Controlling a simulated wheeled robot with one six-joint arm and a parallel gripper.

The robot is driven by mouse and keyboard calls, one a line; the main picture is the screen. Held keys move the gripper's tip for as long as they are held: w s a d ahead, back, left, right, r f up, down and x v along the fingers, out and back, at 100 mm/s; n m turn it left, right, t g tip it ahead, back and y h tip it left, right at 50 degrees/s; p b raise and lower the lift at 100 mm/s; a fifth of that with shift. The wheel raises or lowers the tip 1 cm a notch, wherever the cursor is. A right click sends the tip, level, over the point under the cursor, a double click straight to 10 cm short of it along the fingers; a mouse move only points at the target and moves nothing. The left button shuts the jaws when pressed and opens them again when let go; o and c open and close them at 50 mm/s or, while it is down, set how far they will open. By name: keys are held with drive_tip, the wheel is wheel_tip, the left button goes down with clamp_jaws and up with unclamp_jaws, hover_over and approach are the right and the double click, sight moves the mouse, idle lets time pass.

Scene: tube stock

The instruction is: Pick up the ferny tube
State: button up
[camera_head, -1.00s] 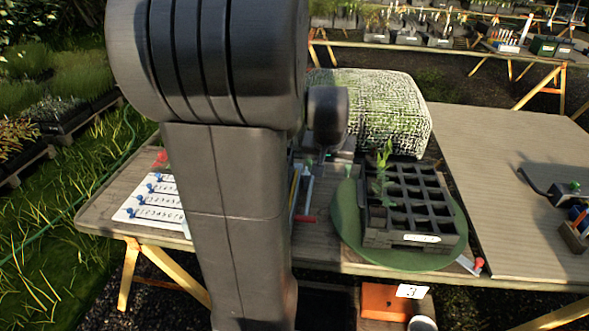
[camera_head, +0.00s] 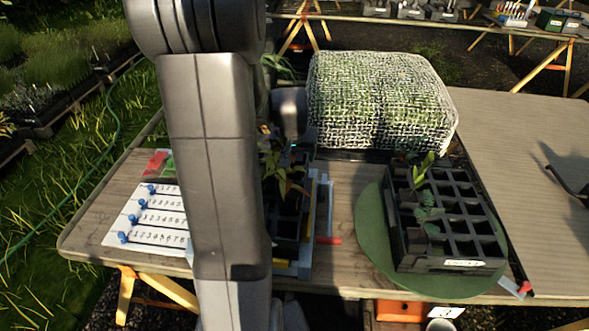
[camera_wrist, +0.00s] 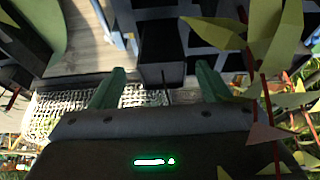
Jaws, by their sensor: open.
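My gripper (camera_wrist: 158,88) is open in the wrist view, its green fingers apart on either side of a dark block (camera_wrist: 160,45). I cannot tell whether that block is a tube or part of a rack. In the head view my arm hides the gripper. A black rack (camera_head: 462,245) on the right holds a plant with upright pale leaves (camera_head: 421,170) and a low blue-green plant (camera_head: 429,215). A second rack, partly behind my arm, holds a reddish-green leafy plant (camera_head: 285,176). Feathery green foliage (camera_head: 279,68) shows behind my arm. Which plant is the ferny one is unclear.
The right rack stands on a round green mat (camera_head: 371,240). A netted bale (camera_head: 380,100) stands behind it. A white numbered board (camera_head: 140,220) with blue knobs lies at left. Yellow-green leaves on red stems (camera_wrist: 275,40) crowd the right of the wrist view.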

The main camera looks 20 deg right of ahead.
sight(295, 171)
drive_tip(key=shift+p+x, duration=0.45)
drive_tip(key=shift+x, duration=2.1)
drive_tip(key=shift+a, duration=0.1)
drive_tip(key=shift+w, duration=0.1)
drive_tip(key=c, duration=1.2)
